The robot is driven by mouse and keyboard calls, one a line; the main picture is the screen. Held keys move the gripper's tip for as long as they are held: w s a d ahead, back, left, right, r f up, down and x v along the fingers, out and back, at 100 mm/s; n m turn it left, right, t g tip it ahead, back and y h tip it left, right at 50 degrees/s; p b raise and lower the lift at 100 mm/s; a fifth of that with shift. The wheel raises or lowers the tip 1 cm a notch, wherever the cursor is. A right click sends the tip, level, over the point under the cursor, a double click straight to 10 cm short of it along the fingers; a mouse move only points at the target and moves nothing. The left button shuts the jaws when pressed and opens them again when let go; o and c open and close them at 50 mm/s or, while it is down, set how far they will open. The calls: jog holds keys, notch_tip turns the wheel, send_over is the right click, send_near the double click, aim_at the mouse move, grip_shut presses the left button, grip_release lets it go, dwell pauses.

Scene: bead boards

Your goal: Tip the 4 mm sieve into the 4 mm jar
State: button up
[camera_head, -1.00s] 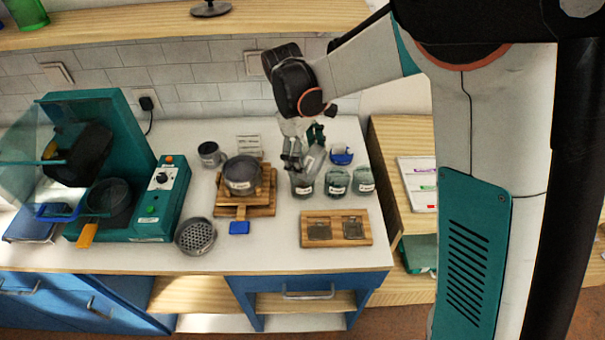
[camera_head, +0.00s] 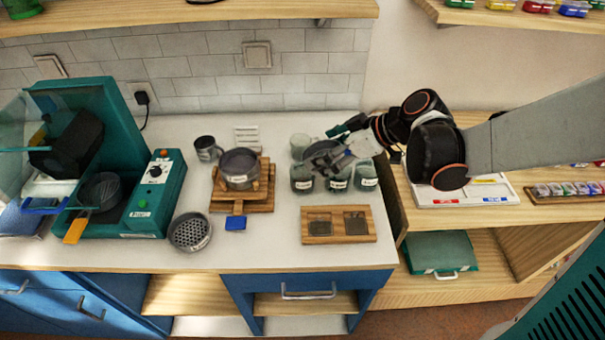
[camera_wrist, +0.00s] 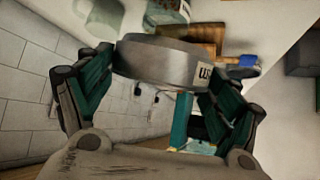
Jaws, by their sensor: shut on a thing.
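My gripper (camera_head: 345,152) is shut on a round grey metal sieve (camera_head: 318,153), held above the labelled jars. In the wrist view the sieve (camera_wrist: 158,62) sits between the fingers (camera_wrist: 160,95), its side wall and a partly readable white label showing. It looks tilted; its contents are not visible. Three labelled jars stand in a row: a left jar (camera_head: 302,181), a middle jar (camera_head: 338,181) and a right jar (camera_head: 367,180). The sieve and gripper partly cover them. Their labels are too small to read, so I cannot tell which is the 4 mm jar.
A pale jar (camera_head: 299,142) stands behind. A round pan (camera_head: 240,168) sits on a wooden stand (camera_head: 228,206), with a blue block (camera_head: 235,223) in front. A perforated sieve (camera_head: 190,232), a wooden tray (camera_head: 374,222), a mug (camera_head: 206,148) and a teal machine (camera_head: 158,200) share the worktop.

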jog(key=shift+r+y, duration=0.25)
jog(key=shift+y, duration=0.05)
jog(key=shift+d+r+t+y+b, duration=0.1)
jog(key=shift+r+t+y+b, duration=0.5)
jog(key=shift+r+y+b, duration=0.35)
jog(key=shift+r+t+y+b, duration=0.4)
jog(key=shift+r+y+b, duration=0.05)
jog(key=shift+r, duration=0.1)
